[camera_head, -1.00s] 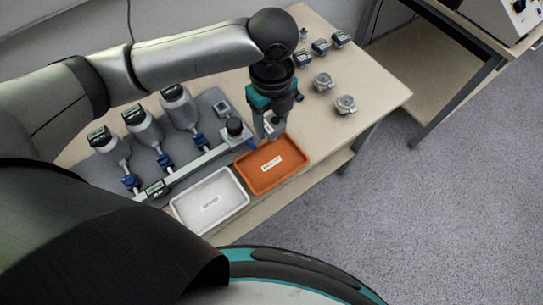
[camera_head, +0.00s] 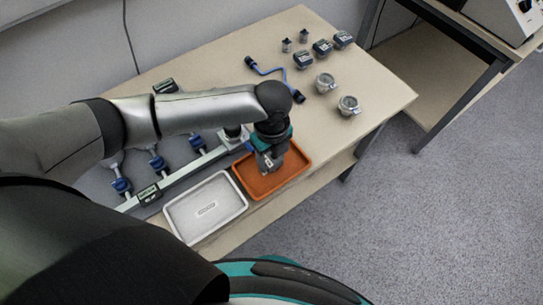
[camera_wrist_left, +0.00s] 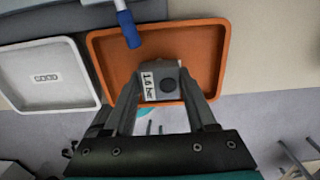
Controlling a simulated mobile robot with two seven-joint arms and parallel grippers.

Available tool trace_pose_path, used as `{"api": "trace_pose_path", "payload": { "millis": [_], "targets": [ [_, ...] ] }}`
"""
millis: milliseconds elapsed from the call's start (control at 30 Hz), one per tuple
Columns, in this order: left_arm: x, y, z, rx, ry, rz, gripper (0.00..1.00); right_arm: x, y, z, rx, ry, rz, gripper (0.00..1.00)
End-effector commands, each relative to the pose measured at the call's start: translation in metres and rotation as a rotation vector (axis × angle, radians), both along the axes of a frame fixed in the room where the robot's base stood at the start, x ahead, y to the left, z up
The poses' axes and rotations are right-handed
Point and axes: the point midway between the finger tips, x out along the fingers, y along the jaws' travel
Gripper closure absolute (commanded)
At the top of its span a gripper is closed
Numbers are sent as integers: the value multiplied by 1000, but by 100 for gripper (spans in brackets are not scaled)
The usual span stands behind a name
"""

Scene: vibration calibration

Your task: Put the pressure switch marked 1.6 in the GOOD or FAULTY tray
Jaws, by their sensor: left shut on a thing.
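The pressure switch (camera_wrist_left: 170,72) is a small grey block with a dark round spot and a label reading 1.6 bar in the wrist view. My left gripper (camera_head: 268,166) is shut on it, one finger on each side. The gripper points down over the orange tray (camera_head: 258,190), and the switch is over or inside that tray; I cannot tell whether it touches the floor. The orange tray also fills the middle of the wrist view (camera_wrist_left: 108,60); its label is hidden. The white tray (camera_head: 185,218), marked GOOD in the wrist view (camera_wrist_left: 70,90), is empty beside it. My right gripper is out of view.
A grey rig with a metal manifold (camera_head: 180,174) and blue valves stands behind the trays, partly covered by my arm. A blue hose (camera_head: 265,72), dark gauges (camera_head: 322,47) and round metal parts (camera_head: 348,105) lie at the table's back and right. The table's right front is clear.

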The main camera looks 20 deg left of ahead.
Motion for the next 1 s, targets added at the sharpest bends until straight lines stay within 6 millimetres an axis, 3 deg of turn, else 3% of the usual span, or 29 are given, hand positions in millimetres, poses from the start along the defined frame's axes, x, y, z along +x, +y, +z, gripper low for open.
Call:
{"api": "trace_pose_path", "payload": {
  "millis": [267,300,533,833,1000],
  "targets": [
    [1,0,-2,-1,-2,0,100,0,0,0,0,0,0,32],
    [0,0,-2,-1,-2,0,39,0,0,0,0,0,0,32],
    [1,0,-1,-1,-1,0,13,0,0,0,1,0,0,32],
    [1,0,2,0,-2,0,13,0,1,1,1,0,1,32],
    [2,-1,26,-2,-5,0,13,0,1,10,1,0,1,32]
  ]
}}
